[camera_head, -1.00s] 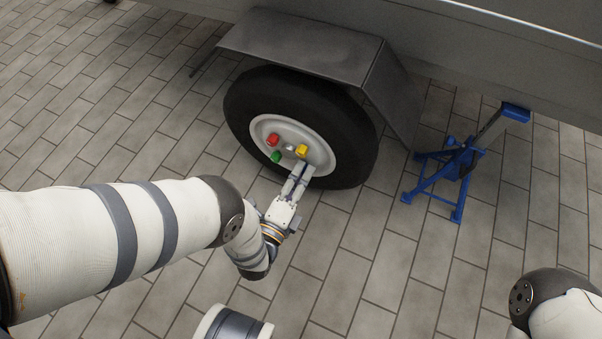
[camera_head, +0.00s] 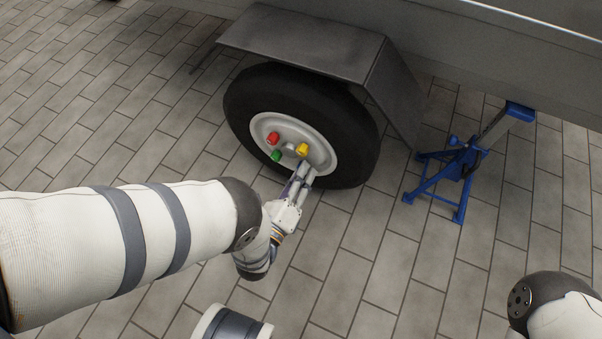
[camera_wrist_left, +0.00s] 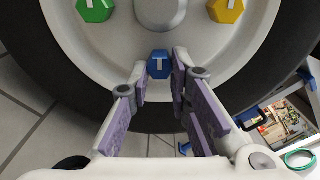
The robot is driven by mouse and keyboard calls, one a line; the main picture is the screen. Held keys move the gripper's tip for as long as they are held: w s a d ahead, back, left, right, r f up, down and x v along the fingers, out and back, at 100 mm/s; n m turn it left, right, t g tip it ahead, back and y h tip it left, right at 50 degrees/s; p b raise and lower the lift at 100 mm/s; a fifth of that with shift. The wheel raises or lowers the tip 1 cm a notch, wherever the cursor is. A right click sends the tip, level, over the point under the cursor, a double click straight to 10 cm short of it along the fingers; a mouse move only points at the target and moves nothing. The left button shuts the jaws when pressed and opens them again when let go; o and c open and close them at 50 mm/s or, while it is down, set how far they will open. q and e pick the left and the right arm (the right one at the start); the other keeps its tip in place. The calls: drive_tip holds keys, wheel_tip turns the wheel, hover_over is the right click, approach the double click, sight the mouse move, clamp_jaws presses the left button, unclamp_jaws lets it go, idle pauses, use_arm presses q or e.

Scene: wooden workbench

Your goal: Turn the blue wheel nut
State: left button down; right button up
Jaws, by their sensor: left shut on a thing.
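The blue wheel nut (camera_wrist_left: 159,64) sits low on the pale wheel rim (camera_wrist_left: 100,68), below the grey hub. In the left wrist view, my left gripper (camera_wrist_left: 159,78) has its two fingertips on either side of the nut and is shut on it. In the head view, my left gripper (camera_head: 304,176) reaches the lower right of the wheel and its fingers hide the blue nut. A red nut (camera_head: 273,138), a green nut (camera_head: 277,156) and a yellow nut (camera_head: 302,149) sit on the same rim. My right gripper is out of view.
A black tyre (camera_head: 357,150) surrounds the rim, under a grey metal fender (camera_head: 300,45). A blue jack stand (camera_head: 462,165) stands to the right on the tiled floor. The floor between wheel and stand is clear. A green ring (camera_wrist_left: 300,158) shows in the left wrist view.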

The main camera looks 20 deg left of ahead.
use_arm(q)
drive_tip(key=shift+a, duration=0.1)
idle(0.3)
drive_tip(key=c, duration=1.5)
unclamp_jaws()
drive_tip(key=shift+s, duration=0.15)
drive_tip(key=s, duration=1.2)
drive_tip(key=shift+a+r, duration=0.2)
drive_tip(key=shift+a, duration=0.05)
drive_tip(key=shift+w, duration=0.1)
